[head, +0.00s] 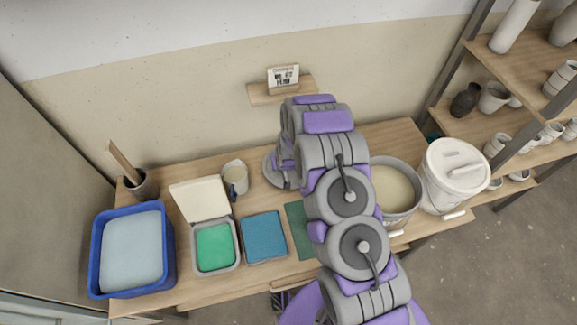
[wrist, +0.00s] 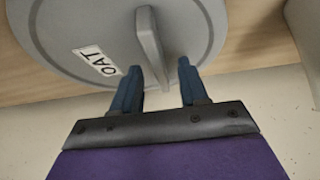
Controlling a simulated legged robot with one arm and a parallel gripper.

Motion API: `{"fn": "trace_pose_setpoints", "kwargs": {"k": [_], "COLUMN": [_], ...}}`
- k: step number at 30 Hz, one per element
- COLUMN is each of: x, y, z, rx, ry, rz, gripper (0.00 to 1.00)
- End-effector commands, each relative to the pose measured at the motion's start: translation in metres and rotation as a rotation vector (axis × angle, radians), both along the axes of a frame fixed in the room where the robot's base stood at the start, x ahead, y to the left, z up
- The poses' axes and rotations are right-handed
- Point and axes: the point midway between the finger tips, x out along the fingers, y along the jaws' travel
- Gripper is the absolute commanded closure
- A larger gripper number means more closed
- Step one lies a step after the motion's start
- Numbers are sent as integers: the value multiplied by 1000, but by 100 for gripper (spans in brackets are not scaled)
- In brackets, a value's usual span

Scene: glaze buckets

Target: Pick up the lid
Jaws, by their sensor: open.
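The lid (wrist: 75,50) is a grey disc with a raised bar handle (wrist: 149,38) and a white label reading "OAT". It fills the top of the wrist view. In the head view the lid (head: 271,169) lies on the table near the wall, partly hidden by my arm. My gripper (wrist: 160,70) is open, its two blue fingers on either side of the near end of the handle. I cannot tell whether they touch it. In the head view my fingers are hidden by my arm.
An open bucket of cream glaze (head: 397,190) and a closed white bucket (head: 453,177) stand to the right. Shelves (head: 480,125) hold pottery.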

Motion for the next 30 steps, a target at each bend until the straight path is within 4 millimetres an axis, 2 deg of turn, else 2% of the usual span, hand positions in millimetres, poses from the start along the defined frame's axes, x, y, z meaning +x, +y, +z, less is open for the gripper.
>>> {"fn": "trace_pose_setpoints", "kwargs": {"k": [14, 27, 30], "x": [0, 0, 0], "y": [4, 2, 3], "z": [-4, -3, -4], "rx": [-7, -3, -5], "ry": [1, 0, 0], "rz": [1, -1, 1], "gripper": [56, 98, 100]}}
